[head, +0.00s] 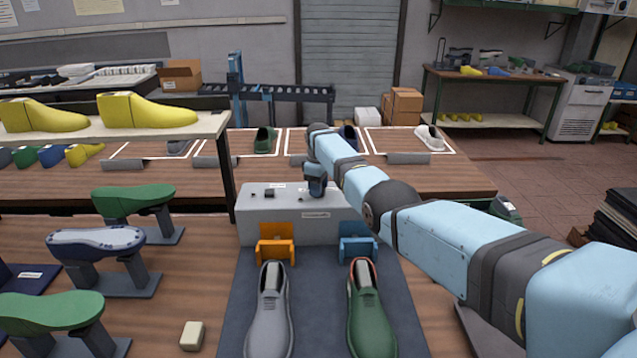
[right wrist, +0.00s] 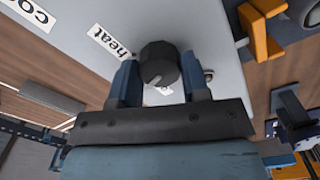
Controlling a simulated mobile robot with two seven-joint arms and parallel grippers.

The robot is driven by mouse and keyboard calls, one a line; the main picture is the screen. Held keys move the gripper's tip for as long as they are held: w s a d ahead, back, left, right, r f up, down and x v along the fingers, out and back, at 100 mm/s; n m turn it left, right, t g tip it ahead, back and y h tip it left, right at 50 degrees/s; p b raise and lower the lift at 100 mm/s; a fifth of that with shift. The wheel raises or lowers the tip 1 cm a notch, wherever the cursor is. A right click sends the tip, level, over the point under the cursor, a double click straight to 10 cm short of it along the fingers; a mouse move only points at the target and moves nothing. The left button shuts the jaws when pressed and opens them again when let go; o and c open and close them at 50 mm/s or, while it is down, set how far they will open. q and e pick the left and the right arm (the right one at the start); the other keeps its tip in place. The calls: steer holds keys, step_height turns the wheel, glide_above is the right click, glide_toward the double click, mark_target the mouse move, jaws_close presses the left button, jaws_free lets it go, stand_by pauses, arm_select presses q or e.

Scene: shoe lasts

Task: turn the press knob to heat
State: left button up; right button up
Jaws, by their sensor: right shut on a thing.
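The press is a light grey box (head: 275,222) at the back of the dark mat, with small dark controls and labels on top. My right gripper (head: 317,192) reaches down onto the right part of its top and hides the knob in the head view. In the right wrist view the dark round knob (right wrist: 158,62) sits between the two blue fingers of my right gripper (right wrist: 160,78), which is shut on it. A white mark shows on the knob's lower part. The "heat" label (right wrist: 112,42) lies up and left of the knob. My left gripper is not in view.
An orange clamp (head: 275,243) and a blue clamp (head: 358,243) stand at the press's front. A grey shoe (head: 269,315) and a green shoe (head: 369,320) lie before them. Shoe lasts on stands are at left. A "coo…" label (right wrist: 28,12) is cut off at the edge.

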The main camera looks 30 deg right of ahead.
steer(key=m, duration=0.2)
steer(key=shift+r+m+p, duration=0.1)
steer(key=shift+m+p, duration=0.25)
steer(key=shift+m, duration=0.05)
steer(key=m, duration=0.3)
steer(key=shift+m+p, duration=0.3)
steer(key=m, duration=0.6)
steer(key=shift+m, duration=0.4)
steer(key=o, duration=0.9)
